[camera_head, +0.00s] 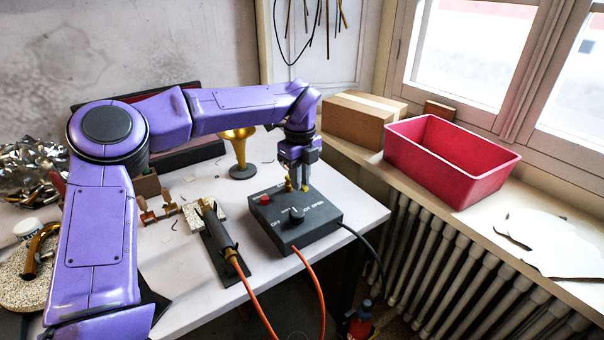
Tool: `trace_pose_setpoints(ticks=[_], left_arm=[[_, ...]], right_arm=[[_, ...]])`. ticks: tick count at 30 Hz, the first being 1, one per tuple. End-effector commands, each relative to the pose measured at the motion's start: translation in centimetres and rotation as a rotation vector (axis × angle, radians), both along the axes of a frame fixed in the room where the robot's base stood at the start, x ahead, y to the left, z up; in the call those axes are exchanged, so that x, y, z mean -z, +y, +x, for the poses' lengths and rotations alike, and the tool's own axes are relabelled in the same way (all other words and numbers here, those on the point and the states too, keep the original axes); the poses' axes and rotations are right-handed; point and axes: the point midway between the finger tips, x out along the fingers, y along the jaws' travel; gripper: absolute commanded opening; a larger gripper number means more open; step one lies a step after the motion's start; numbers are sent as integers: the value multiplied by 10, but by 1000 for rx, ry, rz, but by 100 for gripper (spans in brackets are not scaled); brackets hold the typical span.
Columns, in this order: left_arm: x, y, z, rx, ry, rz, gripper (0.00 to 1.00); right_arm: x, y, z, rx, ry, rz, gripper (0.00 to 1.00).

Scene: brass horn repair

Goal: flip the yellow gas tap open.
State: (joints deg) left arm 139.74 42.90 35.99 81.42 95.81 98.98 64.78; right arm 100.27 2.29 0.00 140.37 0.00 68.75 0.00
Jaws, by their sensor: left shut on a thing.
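The yellow gas tap (289,186) sits on top of the dark control box (325,229), near its back edge. My left gripper (297,184) reaches down over the box from behind and is shut on the tap. Its fingers hide much of the tap, so I cannot tell which way the tap points. A red button (264,199) and a black knob (296,215) with white lettering are on the same box top. My right gripper is not in view.
A torch (217,233) lies on a black stand left of the box, with an orange hose running off the front edge. A brass horn bell (240,150) stands behind. A red bin (450,165) and cardboard box (358,117) are on the right sill, above a radiator.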

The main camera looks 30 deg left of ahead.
Motion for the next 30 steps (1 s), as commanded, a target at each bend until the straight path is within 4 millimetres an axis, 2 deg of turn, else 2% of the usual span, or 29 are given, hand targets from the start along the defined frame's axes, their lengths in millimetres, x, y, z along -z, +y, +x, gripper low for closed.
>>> trace_pose_setpoints(ticks=[12, 27, 28, 30], left_arm=[[2, 2, -8, 152, 6, 0, 0], [3, 2, -8, 168, 7, 0, 0], [3, 2, -8, 168, 7, 0, 26], [3, 2, -8, 167, 6, 0, 43]], right_arm=[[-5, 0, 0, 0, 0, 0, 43], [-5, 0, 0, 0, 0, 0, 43], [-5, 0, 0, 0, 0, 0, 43], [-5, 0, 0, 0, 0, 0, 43]])
